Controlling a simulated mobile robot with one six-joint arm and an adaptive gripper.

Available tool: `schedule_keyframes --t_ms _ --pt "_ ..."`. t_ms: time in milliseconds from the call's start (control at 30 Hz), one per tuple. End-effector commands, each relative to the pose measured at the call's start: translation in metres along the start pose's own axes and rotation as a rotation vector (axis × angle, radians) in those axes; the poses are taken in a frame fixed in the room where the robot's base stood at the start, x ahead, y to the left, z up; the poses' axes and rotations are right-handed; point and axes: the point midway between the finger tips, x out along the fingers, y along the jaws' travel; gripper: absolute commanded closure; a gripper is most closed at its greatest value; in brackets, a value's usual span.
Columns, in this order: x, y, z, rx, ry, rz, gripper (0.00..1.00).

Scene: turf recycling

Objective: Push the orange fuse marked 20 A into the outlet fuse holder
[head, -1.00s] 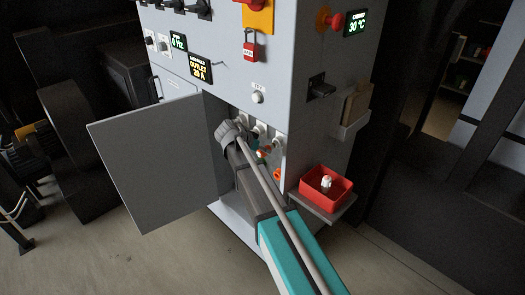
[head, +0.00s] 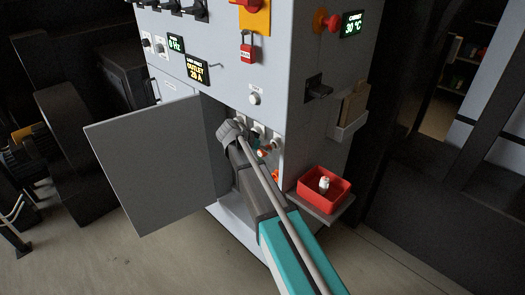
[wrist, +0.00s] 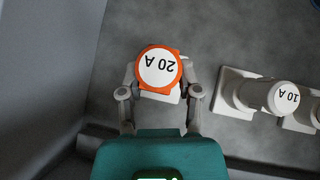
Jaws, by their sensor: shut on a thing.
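The orange fuse (wrist: 158,68) has a white face marked 20 A, upside down in the wrist view. My gripper (wrist: 158,88) is shut on it, with one finger on each side. White parts of a fuse holder (wrist: 174,97) show just behind the fuse. The fuse covers most of this holder, so I cannot tell how deep the fuse sits. In the head view my gripper (head: 262,149) is inside the open cabinet compartment, partly hidden by my arm.
A white fuse marked 10 A (wrist: 285,97) sits in a neighbouring holder to the right. The grey cabinet door (head: 155,165) stands open on the left. A red tray (head: 341,193) with a white fuse (head: 324,184) is on the right. A display (head: 197,71) reads OUTLET 20 A.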

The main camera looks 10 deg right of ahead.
Motion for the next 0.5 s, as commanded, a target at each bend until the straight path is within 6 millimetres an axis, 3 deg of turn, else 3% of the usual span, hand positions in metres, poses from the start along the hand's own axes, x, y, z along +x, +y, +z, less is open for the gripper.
schedule_keyframes --t_ms 500 --pt "0.0064 -0.0003 -0.0066 0.0 0.0 0.0 1.0"
